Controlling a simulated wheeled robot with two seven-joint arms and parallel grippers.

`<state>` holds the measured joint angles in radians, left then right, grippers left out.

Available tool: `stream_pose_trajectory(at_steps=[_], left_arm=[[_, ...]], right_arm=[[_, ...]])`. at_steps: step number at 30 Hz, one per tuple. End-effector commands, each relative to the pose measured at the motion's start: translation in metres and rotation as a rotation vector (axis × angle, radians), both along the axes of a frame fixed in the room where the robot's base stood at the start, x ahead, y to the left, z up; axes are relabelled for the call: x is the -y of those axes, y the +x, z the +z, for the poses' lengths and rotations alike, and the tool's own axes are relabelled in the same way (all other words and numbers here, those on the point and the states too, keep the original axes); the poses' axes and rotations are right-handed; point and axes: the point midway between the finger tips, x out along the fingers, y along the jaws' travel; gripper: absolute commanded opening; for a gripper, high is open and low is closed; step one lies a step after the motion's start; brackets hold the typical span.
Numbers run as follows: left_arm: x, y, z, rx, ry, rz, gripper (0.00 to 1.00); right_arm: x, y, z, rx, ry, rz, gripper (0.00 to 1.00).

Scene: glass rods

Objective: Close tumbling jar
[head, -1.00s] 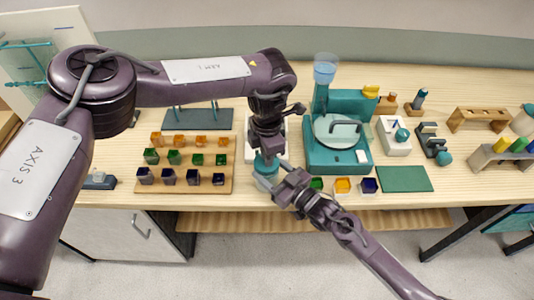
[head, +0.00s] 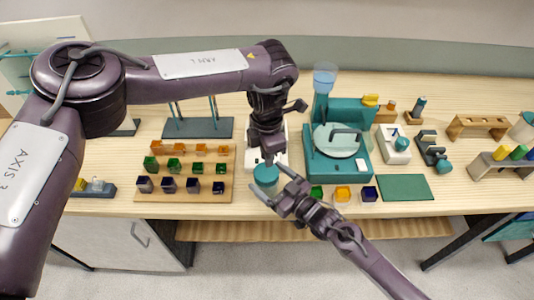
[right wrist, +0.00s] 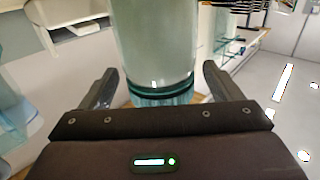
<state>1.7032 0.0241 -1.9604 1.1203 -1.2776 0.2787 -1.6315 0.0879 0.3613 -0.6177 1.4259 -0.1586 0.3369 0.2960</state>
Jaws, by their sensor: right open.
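The jar, with a teal lid (head: 266,174) and a pale glass body (head: 266,189), is upright near the front edge of the bench. My left gripper (head: 268,160) points down just above the lid; its fingers are too small and dark to read. My right gripper (head: 273,184) is open and reaches the jar from the lower right. In the right wrist view, the glass body (right wrist: 155,40) and the teal ribbed band (right wrist: 162,96) show between my spread fingers (right wrist: 160,88), with gaps at both sides. The jar's underside is hidden.
A wooden tray (head: 143,195) of coloured glass cubes lies left of the jar. A teal machine (head: 316,174) with a round plate stands to the right, with several small cubes in front. A green mat (head: 404,187) lies further right. My left arm covers the back left.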

Motion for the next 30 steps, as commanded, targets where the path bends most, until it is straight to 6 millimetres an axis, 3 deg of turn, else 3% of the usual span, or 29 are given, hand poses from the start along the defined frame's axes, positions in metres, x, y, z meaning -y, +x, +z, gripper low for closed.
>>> stream_pose_trajectory(at_steps=[15,30], left_arm=[[0.000,0.000,-0.018,0.000,0.000,0.000,0.15],[0.000,0.000,-0.019,0.000,0.000,0.000,0.15]], right_arm=[[0.050,-0.050,-0.003,-0.001,-0.001,0.000,0.85],[0.055,-0.055,0.000,0.000,0.000,0.000,0.85]])
